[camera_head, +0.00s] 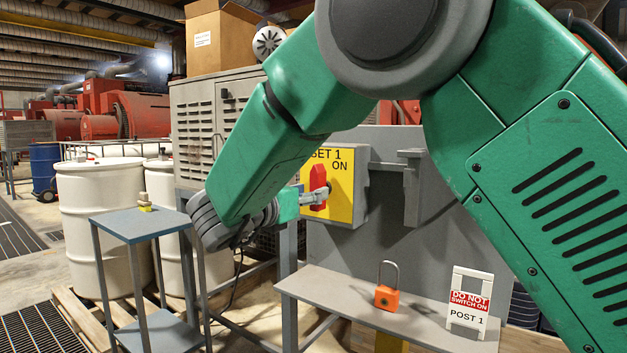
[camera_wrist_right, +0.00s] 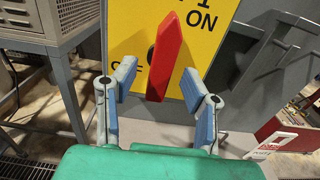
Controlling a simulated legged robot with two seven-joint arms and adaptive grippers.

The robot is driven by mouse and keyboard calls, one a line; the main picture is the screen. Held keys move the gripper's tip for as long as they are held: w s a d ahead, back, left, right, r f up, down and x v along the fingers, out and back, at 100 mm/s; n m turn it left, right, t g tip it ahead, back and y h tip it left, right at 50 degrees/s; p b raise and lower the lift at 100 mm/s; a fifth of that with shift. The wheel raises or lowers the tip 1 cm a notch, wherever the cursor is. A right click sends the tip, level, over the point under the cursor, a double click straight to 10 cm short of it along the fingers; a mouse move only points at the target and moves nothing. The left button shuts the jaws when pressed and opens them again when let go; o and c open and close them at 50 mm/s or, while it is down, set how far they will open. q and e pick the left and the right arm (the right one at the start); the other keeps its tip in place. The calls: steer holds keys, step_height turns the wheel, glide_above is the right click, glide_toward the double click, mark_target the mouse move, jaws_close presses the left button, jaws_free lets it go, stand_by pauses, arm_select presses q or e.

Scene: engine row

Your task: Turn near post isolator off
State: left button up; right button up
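The isolator is a yellow panel (camera_head: 344,212) on a grey box, marked "ON" at its upper right. Its red handle (camera_head: 318,181) stands roughly upright, and it also shows in the right wrist view (camera_wrist_right: 167,50). There it leans slightly right at the top, and a mostly hidden word shows left of its lower end. My right gripper (camera_head: 311,196) is at the front of the panel. In the right wrist view its two blue-padded fingers (camera_wrist_right: 158,82) are spread, one on each side of the handle's lower part, with gaps showing. My left gripper is out of view.
A grey shelf (camera_head: 338,293) below the panel holds an orange padlock (camera_head: 386,297) and a "DO NOT SWITCH ON POST 1" tag (camera_head: 468,305). A small grey table (camera_head: 138,224) with a yellowish object (camera_head: 145,203) and white drums (camera_head: 83,230) stand left.

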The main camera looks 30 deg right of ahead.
steer(key=x, duration=0.3)
steer(key=shift+d+f+p, duration=0.1)
steer(key=shift+d+p, duration=0.15)
steer(key=shift+p, duration=0.1)
steer(key=shift+a, duration=0.5)
steer(key=shift+c, duration=0.8)
steer(key=c, duration=0.7)
steer(key=shift+s+r, duration=0.1)
steer(key=shift+r, duration=0.1)
jaws_close()
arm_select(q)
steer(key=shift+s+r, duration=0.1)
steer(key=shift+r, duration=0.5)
